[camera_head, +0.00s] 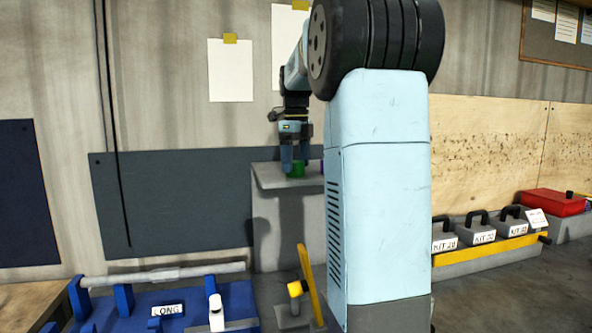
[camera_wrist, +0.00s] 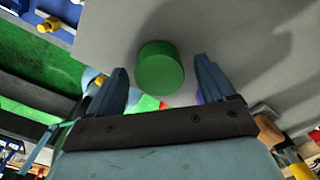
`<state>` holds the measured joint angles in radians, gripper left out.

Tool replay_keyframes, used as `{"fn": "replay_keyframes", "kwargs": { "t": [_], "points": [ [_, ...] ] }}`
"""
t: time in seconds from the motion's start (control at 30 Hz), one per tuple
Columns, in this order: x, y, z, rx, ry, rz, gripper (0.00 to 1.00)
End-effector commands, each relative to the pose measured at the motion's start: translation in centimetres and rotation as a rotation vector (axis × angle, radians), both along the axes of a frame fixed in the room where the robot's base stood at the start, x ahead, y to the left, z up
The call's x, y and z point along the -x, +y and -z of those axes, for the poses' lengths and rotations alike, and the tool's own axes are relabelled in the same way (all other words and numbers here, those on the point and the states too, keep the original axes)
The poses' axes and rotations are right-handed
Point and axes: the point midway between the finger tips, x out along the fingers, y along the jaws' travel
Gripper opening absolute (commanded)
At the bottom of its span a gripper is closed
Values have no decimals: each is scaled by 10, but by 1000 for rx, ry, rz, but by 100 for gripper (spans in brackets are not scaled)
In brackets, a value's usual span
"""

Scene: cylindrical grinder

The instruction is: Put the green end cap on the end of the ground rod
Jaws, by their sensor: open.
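The green end cap (camera_wrist: 160,68) is a short upright cylinder on a grey shelf top. In the wrist view it sits between and slightly beyond the fingertips of my gripper (camera_wrist: 163,85), which is open with gaps on both sides. In the head view my gripper (camera_head: 292,160) points down over the cap (camera_head: 296,170). The cap is partly hidden by a finger there. A grey rod (camera_head: 165,274) lies across blue supports at the lower left of the head view. Whether it is the ground rod I cannot tell for certain.
A purple item (camera_head: 322,166) is beside the cap, mostly hidden by my arm. The grey shelf (camera_head: 270,178) has a narrow top. A yellow lever (camera_head: 308,280) stands below it. A blue fixture (camera_head: 180,297) is labelled LONG. Grey kit blocks (camera_head: 476,234) line the right.

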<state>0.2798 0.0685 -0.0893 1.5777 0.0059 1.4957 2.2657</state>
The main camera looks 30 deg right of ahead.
Motion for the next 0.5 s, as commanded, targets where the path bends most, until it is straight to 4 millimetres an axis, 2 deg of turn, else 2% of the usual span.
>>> {"fn": "replay_keyframes", "kwargs": {
  "t": [0.1,0.37,0.5],
  "points": [
    [0,0,8,0,1,0,83],
    [0,0,9,0,0,0,82],
    [0,0,9,0,0,0,69]
  ]
}}
